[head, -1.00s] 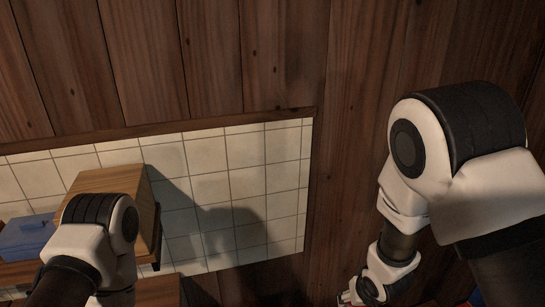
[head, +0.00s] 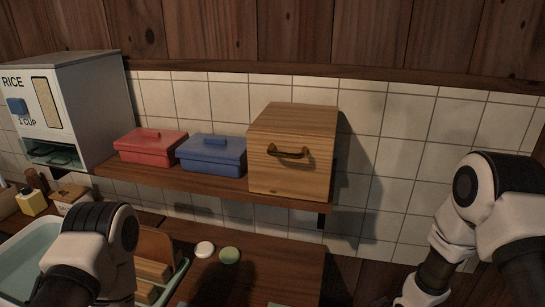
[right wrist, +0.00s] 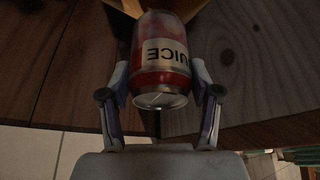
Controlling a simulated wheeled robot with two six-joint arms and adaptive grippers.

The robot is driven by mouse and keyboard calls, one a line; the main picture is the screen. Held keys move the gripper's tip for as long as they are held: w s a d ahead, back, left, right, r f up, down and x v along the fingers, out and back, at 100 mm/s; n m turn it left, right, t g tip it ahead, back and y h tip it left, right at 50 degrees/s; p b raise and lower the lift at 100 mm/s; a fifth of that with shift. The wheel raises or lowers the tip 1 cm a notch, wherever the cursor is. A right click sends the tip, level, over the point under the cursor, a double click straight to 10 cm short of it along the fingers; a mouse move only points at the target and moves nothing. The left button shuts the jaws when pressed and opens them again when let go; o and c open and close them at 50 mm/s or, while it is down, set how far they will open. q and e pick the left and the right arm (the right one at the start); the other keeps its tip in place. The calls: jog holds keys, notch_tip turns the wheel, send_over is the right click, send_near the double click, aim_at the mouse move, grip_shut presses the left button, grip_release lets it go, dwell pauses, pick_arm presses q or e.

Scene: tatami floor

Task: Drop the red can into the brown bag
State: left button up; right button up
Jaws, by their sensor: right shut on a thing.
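The red can (right wrist: 161,62), with a cream label reading "JUICE", shows in the right wrist view. My right gripper (right wrist: 160,85) is shut on it, one finger on each side, with the can's metal end facing the camera. In the head view my right arm is at the right edge, and its gripper and the can are out of the picture. My left arm comes in at the lower left of the head view, and its gripper is not visible.
A wall shelf (head: 215,186) holds a red box (head: 150,148), a blue box (head: 212,157) and a wooden box (head: 291,155). A rice dispenser (head: 72,105) stands at left. Below are a wooden counter (head: 290,262), a white disc (head: 205,249) and a green disc (head: 229,255).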

jog(key=f, duration=0.2)
jog(key=f+b, duration=0.1)
jog(key=shift+d+f+n, duration=0.3)
jog(key=shift+d+f, duration=0.05)
jog(key=shift+a+f+b, duration=0.15)
jog(key=shift+f+b, duration=0.15)
notch_tip(320, 180, down, 5)
jog(key=b, duration=0.4)
jog(key=shift+a+r, duration=0.1)
jog(key=shift+r, duration=0.15)
jog(key=o, duration=0.9)
pick_arm(q)
notch_tip(320, 180, down, 7)
jog(key=shift+a, duration=0.25)
jog(key=shift+s, duration=0.1)
